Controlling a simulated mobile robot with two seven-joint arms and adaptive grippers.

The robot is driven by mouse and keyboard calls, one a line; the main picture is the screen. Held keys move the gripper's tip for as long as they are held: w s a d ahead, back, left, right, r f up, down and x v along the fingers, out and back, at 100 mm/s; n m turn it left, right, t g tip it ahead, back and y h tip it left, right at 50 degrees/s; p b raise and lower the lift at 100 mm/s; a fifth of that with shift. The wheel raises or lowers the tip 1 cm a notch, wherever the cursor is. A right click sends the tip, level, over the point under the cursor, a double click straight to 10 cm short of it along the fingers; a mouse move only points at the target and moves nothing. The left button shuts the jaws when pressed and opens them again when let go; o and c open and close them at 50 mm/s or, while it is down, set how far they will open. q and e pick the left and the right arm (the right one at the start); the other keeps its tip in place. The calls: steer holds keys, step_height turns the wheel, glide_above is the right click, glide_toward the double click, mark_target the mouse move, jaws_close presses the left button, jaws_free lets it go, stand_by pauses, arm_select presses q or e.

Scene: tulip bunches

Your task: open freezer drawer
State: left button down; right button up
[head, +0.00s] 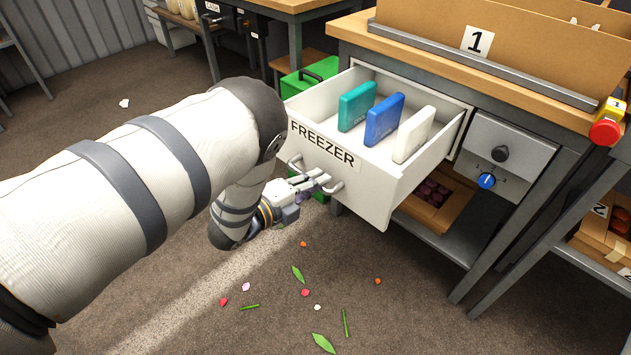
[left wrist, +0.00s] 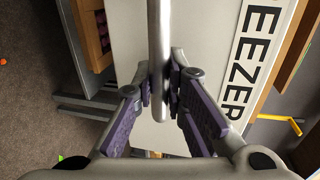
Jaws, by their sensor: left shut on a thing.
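The white freezer drawer (head: 366,180), lettered FREEZER, is pulled well out from under the workbench. A teal pack (head: 356,106), a blue pack (head: 384,119) and a white pack (head: 414,134) stand upright in it. My left gripper (head: 318,183) is at the drawer front, shut on the metal bar handle (head: 337,187). In the left wrist view the purple-padded fingers (left wrist: 159,92) close on both sides of the handle bar (left wrist: 158,40), with the drawer front (left wrist: 205,50) behind. My right gripper is in neither view.
The wooden-topped workbench (head: 400,45) stands over the drawer, with a knob panel (head: 505,155) at its right. A green box (head: 300,82) is behind the drawer. Leaves and petals (head: 305,292) litter the open floor in front. A red button (head: 605,131) is at far right.

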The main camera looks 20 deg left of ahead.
arm_select(q)
steer(key=c, duration=1.6)
jaws_free()
steer(key=shift+s, duration=0.1)
steer(key=v, duration=1.2)
